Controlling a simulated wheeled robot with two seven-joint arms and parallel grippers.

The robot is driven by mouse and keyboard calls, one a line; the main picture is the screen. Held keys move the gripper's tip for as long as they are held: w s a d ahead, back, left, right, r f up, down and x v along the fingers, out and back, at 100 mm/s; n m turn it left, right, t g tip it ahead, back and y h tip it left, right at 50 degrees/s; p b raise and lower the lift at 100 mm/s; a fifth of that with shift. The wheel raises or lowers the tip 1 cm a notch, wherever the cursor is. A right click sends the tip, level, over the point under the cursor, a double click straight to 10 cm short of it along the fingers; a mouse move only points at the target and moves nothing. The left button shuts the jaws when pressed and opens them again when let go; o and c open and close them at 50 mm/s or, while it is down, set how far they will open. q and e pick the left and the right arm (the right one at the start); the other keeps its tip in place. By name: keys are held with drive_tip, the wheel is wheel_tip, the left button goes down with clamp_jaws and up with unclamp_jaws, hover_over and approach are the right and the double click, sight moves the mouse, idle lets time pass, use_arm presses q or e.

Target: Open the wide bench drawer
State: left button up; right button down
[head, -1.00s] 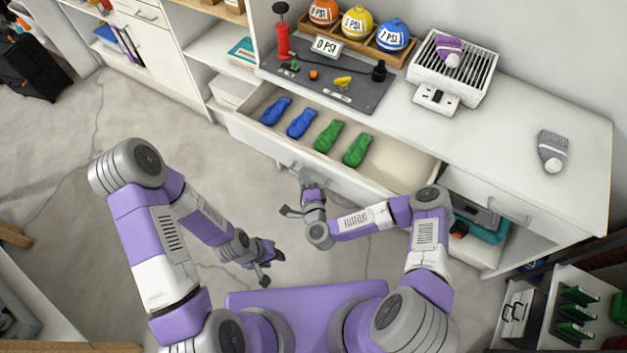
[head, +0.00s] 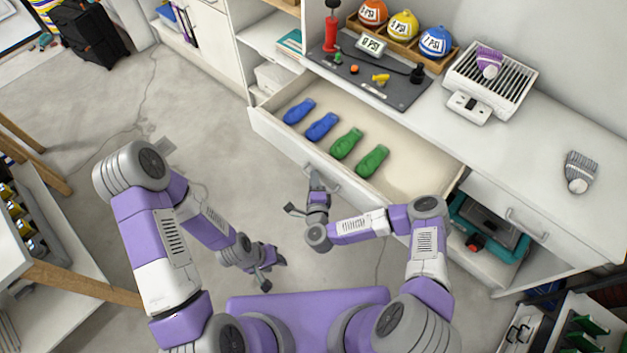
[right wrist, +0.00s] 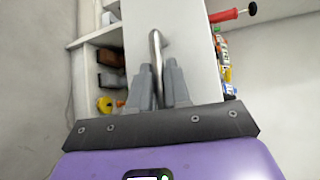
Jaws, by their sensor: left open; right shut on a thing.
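The wide bench drawer (head: 283,143) is pulled well out from under the white worktop, its inside in plain sight. Two blue shoe-like items (head: 322,127) and two green ones (head: 372,161) lie in it. My right gripper (head: 316,189) is at the middle of the drawer front, at the bar handle (head: 334,187). In the right wrist view, the metal handle (right wrist: 155,45) runs between the two grey fingers (right wrist: 161,80), which are shut on it. My left gripper (head: 275,268) is open and empty, low over the floor, apart from the bench.
On the worktop stand labelled balls in a wooden rack (head: 402,30), a dark mat with small parts (head: 378,82) and a white grill-like box (head: 488,82). A closed smaller drawer (head: 508,213) is at right. A table (head: 45,230) stands at left. Floor between is clear.

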drive_tip(key=c, duration=1.2)
unclamp_jaws()
drive_tip(key=s+r+p, duration=0.1)
drive_tip(key=s+p, duration=0.1)
drive_tip(key=s, duration=0.5)
drive_tip(key=shift+s, duration=0.25)
drive_tip(key=s+a+f+n+g+y+p, duration=0.1)
drive_tip(key=s+a+f+n+g+y, duration=0.25)
drive_tip(key=s+n+g+y, duration=0.6)
drive_tip(key=s+d+r+n+g+h, duration=0.1)
drive_tip(key=s+d+n+g+h, duration=0.4)
drive_tip(key=d, duration=0.4)
drive_tip(key=s+n+g, duration=0.1)
drive_tip(key=s+n, duration=0.1)
drive_tip(key=shift+s+r, duration=0.2)
drive_tip(key=shift+s, duration=0.2)
